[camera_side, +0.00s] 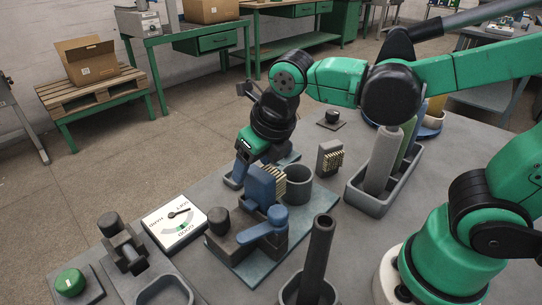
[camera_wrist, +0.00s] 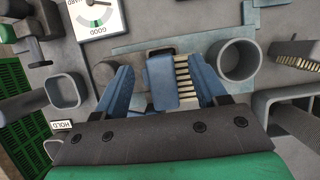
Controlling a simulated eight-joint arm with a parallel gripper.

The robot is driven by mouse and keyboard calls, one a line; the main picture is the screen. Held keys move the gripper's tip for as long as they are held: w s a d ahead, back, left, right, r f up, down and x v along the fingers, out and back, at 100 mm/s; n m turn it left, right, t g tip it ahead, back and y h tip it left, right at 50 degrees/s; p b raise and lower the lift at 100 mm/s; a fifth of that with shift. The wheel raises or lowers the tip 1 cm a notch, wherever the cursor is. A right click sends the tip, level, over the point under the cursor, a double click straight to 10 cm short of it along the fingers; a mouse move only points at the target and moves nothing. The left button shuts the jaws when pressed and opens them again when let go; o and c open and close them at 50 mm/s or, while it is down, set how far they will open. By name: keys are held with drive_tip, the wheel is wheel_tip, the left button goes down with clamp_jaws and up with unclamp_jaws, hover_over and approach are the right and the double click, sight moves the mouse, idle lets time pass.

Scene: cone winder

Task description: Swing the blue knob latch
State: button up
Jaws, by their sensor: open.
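The blue knob latch (camera_side: 264,231) is a short blue lever with a round upright knob. In the side view it lies across the front of a dark fixture on a blue-grey plate. My gripper (camera_side: 248,175) is behind and above the latch, apart from it, pointing down at the fixture. In the wrist view my gripper (camera_wrist: 160,68) shows two blue fingers spread apart, with nothing held. Between them, below, lies a blue-grey part with a row of brass teeth (camera_wrist: 183,79). I cannot clearly make out the latch in the wrist view; the gripper body covers the lower area.
A white dial (camera_side: 176,222) lies left of the fixture. A grey cup (camera_side: 298,186) stands to its right, and a small toothed block (camera_side: 329,158) beyond. A dark upright tube (camera_side: 318,256) stands in front. A long tray (camera_side: 374,205) with upright cylinders is at right.

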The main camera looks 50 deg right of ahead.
wheel_tip(320, 180, up, 8)
drive_tip(key=shift+f, duration=0.1)
drive_tip(key=shift+c, duration=0.4)
drive_tip(key=shift+s+a+r+m, duration=0.1)
drive_tip(key=shift+s+r+m, duration=0.15)
drive_tip(key=shift+m, duration=0.45)
drive_tip(key=s+a+m+g, duration=0.2)
drive_tip(key=s+m+g, duration=0.15)
drive_tip(key=m, duration=1.35)
hover_over(278, 211)
drive_tip(key=shift+g, duration=0.45)
wheel_tip(278, 211, down, 5)
drive_tip(key=shift+r, duration=0.15)
drive_tip(key=shift+f, duration=3)
clamp_jaws()
